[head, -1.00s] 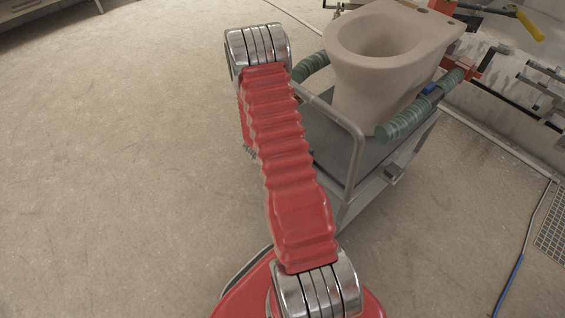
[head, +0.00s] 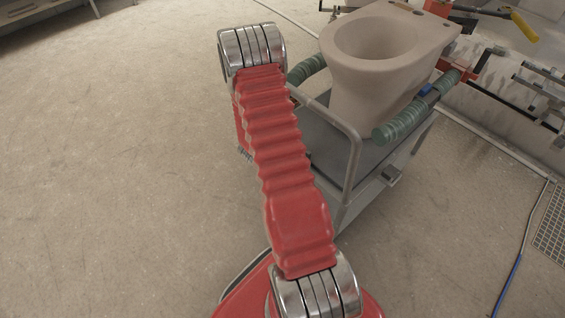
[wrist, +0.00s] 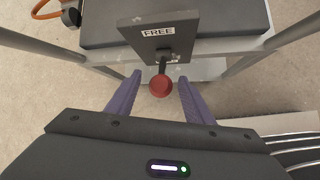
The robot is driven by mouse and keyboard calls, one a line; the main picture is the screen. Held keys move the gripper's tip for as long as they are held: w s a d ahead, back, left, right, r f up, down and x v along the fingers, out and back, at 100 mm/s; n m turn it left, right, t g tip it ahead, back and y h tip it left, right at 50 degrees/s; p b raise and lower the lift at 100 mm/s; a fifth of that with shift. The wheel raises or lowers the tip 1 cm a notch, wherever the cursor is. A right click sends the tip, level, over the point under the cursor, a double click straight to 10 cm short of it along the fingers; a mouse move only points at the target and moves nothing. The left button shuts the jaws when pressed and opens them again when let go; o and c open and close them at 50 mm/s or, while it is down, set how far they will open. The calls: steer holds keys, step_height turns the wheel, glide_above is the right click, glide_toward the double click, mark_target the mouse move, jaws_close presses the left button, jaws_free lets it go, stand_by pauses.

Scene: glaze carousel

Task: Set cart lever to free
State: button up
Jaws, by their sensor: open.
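The cart (head: 345,150) stands right of my arm in the head view, with a grey deck and a bent tube handle. In the wrist view the cart lever ends in a red knob (wrist: 161,86) on a dark stem. It comes out of a dark plate (wrist: 160,36) with a white label reading FREE. My gripper (wrist: 156,82) is open in the wrist view. Its two purple fingers lie left and right of the red knob, with a visible gap on each side. In the head view my gripper is hidden behind my arm.
A beige toilet bowl (head: 388,65) stands on the cart between green padded rolls (head: 400,122). A blue hose (head: 508,285) and a floor grate (head: 550,230) lie at the right. An orange hose (wrist: 45,10) shows at upper left in the wrist view. The floor on the left is clear.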

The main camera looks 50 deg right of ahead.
steer(key=w+v, duration=0.1)
steer(key=v, duration=1.1)
steer(key=shift+s, duration=0.45)
steer(key=shift+a, duration=0.1)
steer(key=s+a+r+m+g+y, duration=0.1)
steer(key=s+a+r+m+g, duration=0.3)
steer(key=s+r+m, duration=0.5)
steer(key=s+a+r+m+t+y, duration=0.1)
steer(key=a+r+m+t+y, duration=0.2)
steer(key=a+r, duration=0.9)
steer(key=s+a+r+m+t+y, duration=0.2)
steer(key=a+r+t, duration=0.3)
steer(key=a+r, duration=0.8)
steer(key=shift+s+a+r+m+t+y, duration=0.3)
steer(key=shift+r+m+y, duration=0.1)
steer(key=shift+r+y, duration=0.1)
